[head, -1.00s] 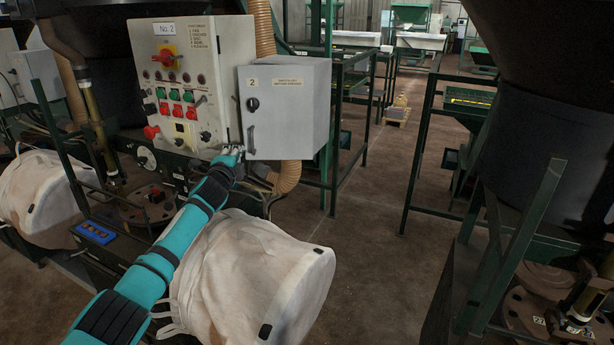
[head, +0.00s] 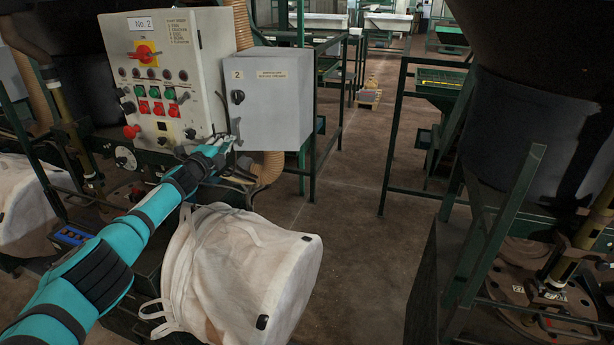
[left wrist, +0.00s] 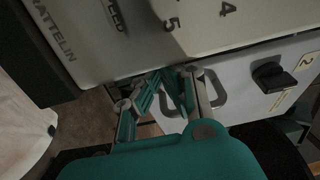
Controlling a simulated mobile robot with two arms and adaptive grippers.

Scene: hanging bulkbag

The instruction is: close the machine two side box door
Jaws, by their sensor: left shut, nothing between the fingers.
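The grey side box (head: 290,108) hangs on the right of the No. 2 control panel. Its door (head: 262,112) carries a "2" label, a black knob (head: 237,97) and a slim handle (head: 238,130) near its left edge. I cannot tell whether the door stands slightly ajar. My left gripper (head: 228,146) is shut and empty, at the door's lower left corner by the handle's lower end. In the left wrist view the fingers (left wrist: 160,98) lie beside the handle (left wrist: 212,92); contact is unclear. My right gripper is out of view.
The control panel (head: 205,70) with knobs and buttons is close left of the gripper. A white bulk bag (head: 245,265) bulges below my arm. A ribbed hose (head: 268,168) and green frame (head: 312,150) are under and behind the box. Open floor (head: 350,230) lies to the right.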

